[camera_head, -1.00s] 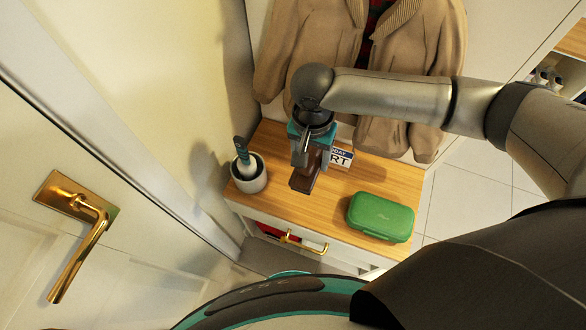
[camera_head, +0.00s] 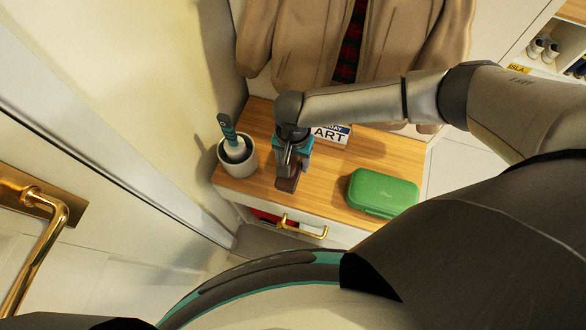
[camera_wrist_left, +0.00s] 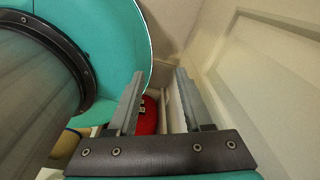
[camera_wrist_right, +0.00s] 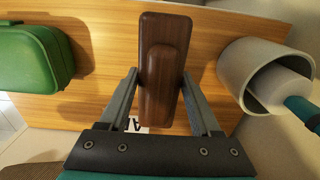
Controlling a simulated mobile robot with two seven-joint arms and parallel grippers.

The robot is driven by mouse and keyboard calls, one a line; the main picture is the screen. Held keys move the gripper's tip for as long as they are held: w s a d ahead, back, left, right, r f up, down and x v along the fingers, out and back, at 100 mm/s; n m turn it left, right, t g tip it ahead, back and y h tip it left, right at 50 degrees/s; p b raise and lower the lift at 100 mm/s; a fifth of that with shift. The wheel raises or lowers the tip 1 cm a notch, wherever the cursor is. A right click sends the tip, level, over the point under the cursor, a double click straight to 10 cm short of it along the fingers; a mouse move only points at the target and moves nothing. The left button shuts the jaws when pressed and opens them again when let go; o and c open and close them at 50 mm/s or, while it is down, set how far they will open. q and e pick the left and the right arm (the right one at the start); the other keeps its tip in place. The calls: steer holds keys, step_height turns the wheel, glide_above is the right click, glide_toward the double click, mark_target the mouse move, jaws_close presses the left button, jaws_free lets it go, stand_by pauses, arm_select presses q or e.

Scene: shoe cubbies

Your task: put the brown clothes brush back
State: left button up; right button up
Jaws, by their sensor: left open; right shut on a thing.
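The brown clothes brush (camera_wrist_right: 168,70) is dark wood, with a long back and a raised grip. My right gripper (camera_wrist_right: 158,100) is shut on it, one finger on each side in the right wrist view. In the head view my right gripper (camera_head: 291,172) points down over the wooden cabinet top (camera_head: 330,185), with the brush (camera_head: 288,184) below it. I cannot tell whether the brush touches the top. My left gripper (camera_wrist_left: 155,100) is open and empty, with a red thing (camera_wrist_left: 147,118) visible past its fingers.
A grey pot (camera_head: 238,163) with a teal-handled tool stands left of the brush. A green case (camera_head: 383,193) lies to the right. A drawer with a brass handle (camera_head: 302,229) is partly open below. Bare wood lies between brush and case.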

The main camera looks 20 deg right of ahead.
steer(key=shift+f, duration=0.4)
step_height(320, 180, down, 4)
steer(key=shift+r+b, duration=0.25)
steer(key=shift+b, duration=0.8)
arm_select(q)
steer(key=w+a+f, duration=0.1)
steer(key=w+a, duration=0.1)
steer(key=shift+w+a+f+t, duration=0.1)
steer(key=shift+w+f+t, duration=0.2)
steer(key=shift+f, duration=0.1)
arm_select(e)
steer(key=shift+f, duration=0.1)
steer(key=o, duration=1.2)
arm_select(q)
steer(key=shift+s, duration=0.3)
steer(key=shift+d, duration=0.2)
